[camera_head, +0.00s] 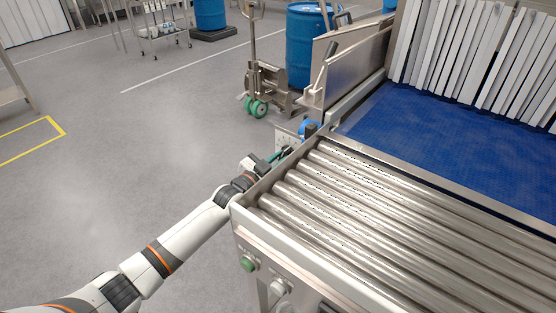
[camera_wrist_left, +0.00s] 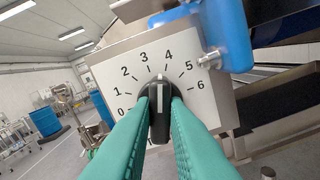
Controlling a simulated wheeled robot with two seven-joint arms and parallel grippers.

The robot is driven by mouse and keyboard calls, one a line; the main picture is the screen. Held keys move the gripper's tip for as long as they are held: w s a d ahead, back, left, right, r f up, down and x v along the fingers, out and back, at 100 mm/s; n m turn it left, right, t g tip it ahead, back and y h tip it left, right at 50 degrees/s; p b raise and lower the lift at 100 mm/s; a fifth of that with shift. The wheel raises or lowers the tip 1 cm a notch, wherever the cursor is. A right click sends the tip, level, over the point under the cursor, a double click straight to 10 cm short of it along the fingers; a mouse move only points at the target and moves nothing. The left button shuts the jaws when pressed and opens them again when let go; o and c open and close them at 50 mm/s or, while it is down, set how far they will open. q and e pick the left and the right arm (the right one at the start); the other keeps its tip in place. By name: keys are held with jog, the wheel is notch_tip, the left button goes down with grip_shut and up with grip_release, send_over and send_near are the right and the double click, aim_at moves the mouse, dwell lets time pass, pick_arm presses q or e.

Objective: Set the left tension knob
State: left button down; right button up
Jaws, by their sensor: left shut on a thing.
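The tension knob (camera_wrist_left: 159,92) is a black round knob with a white pointer line, on a white dial plate (camera_wrist_left: 199,105) numbered 0 to 6 in the left wrist view. The pointer faces up, about between 3 and 4. My left gripper (camera_wrist_left: 159,108) has its green fingers shut on the knob, one on each side. In the head view my left gripper (camera_head: 277,155) reaches along the conveyor's left side to the dial plate (camera_head: 286,138); the knob itself is too small to make out there. My right gripper is not in view.
A steel roller conveyor (camera_head: 250,187) stands right beside my left arm, with a blue belt (camera_head: 420,130) behind it. A blue housing (camera_wrist_left: 227,35) overhangs the dial. A pallet jack (camera_head: 262,85) and blue drum (camera_head: 305,45) stand beyond.

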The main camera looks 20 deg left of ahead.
pick_arm(q)
jog(key=n, duration=0.6)
jog(key=shift+b, duration=0.3)
jog(key=n+b, duration=0.1)
jog(key=n, duration=0.5)
jog(key=shift+f, duration=0.1)
jog(key=n, duration=0.5)
jog(key=shift+b, duration=0.3)
jog(key=shift+n, duration=2.5)
jog(key=c, duration=1.4)
grip_release()
jog(key=shift+c, duration=0.2)
jog(key=v, duration=1.2)
